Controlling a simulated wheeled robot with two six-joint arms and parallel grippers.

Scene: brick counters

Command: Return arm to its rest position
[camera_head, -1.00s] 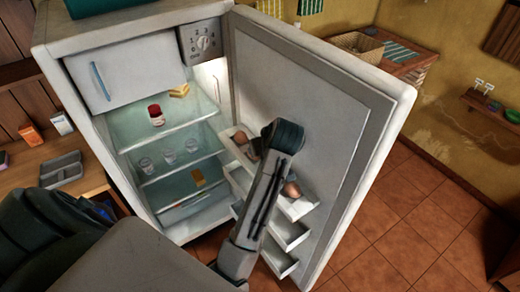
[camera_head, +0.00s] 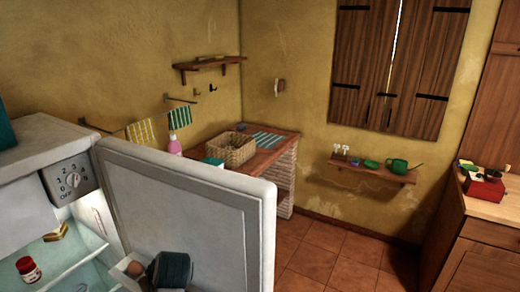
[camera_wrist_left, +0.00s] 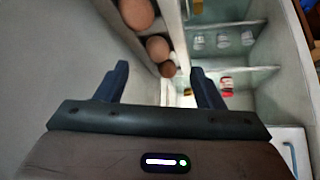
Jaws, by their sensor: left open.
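My left gripper (camera_wrist_left: 159,70) is open, its two dark fingers apart with nothing held between them. It is beside the open fridge door (camera_head: 190,205), close to the door shelf with brown eggs (camera_wrist_left: 157,47). In the head view only a dark rounded part of my arm shows at the bottom, in front of the door; the fingers cannot be made out there. The fridge shelves show past the fingers in the left wrist view. My right gripper is in neither view.
A red-lidded jar (camera_head: 28,270) and a yellow wedge (camera_head: 56,232) stand inside the fridge (camera_head: 30,160). Several clear cups (camera_wrist_left: 222,41) are on a fridge shelf. A brick counter holds a wicker basket (camera_head: 231,150). The tiled floor (camera_head: 335,258) is clear beyond the door.

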